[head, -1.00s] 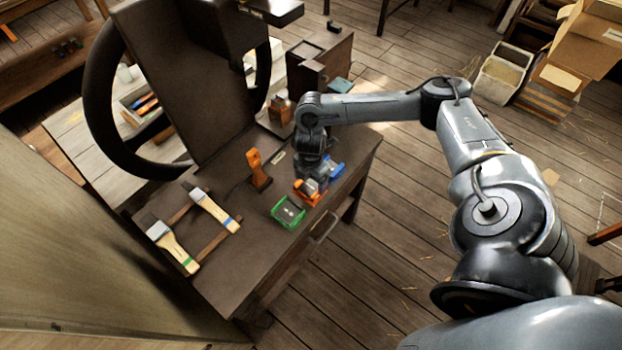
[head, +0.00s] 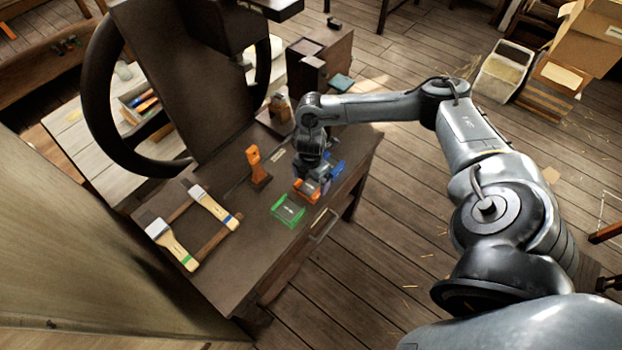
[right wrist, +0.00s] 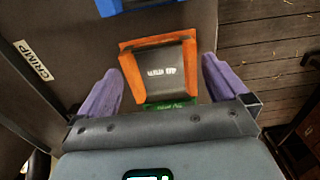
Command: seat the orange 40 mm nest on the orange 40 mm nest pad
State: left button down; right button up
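An orange frame-like piece (right wrist: 127,66) with a dark grey, white-lettered middle shows in the right wrist view. I take it for the orange 40 mm nest; I cannot tell a separate orange pad from it. In the head view the orange piece (head: 301,185) lies on the bench between a green tray and a blue one. My right gripper (head: 311,178) is low over it, pointing down. Its purple fingers (right wrist: 161,72) are spread, one on each side of the orange piece, with nothing visibly clamped. My left gripper is not in view.
An orange-handled upright (head: 254,165) stands left of the gripper. The large black handwheel (head: 92,100) and press stand behind.

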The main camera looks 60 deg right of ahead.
notch_tip(320, 180, up, 11)
jog(key=p, duration=0.3)
jog(key=shift+p, duration=0.4)
jog(key=shift+a+f, duration=0.1)
jog(key=shift+f, duration=0.05)
